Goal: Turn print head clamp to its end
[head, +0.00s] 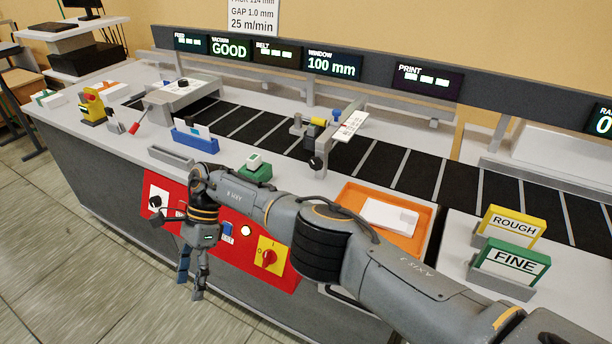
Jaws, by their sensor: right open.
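The print head assembly (325,140) stands over the near side of the dark belt at the middle. It has a black knob (316,163) low on its near side, a yellow and grey cylinder (317,122) and a small blue knob (337,112) on top. I cannot tell for sure which of these is the clamp. My right gripper (190,288) points down in front of the bench's red control panel, left of and lower than the print head. Its fingers are apart and hold nothing. My left gripper is not in view.
The red panel (179,186) on the bench front carries a black knob and a red and yellow switch (268,256). A blue tray (195,141), green block (255,170) and orange tray (407,238) stand on the bench. ROUGH (513,225) and FINE (510,262) blocks stand right.

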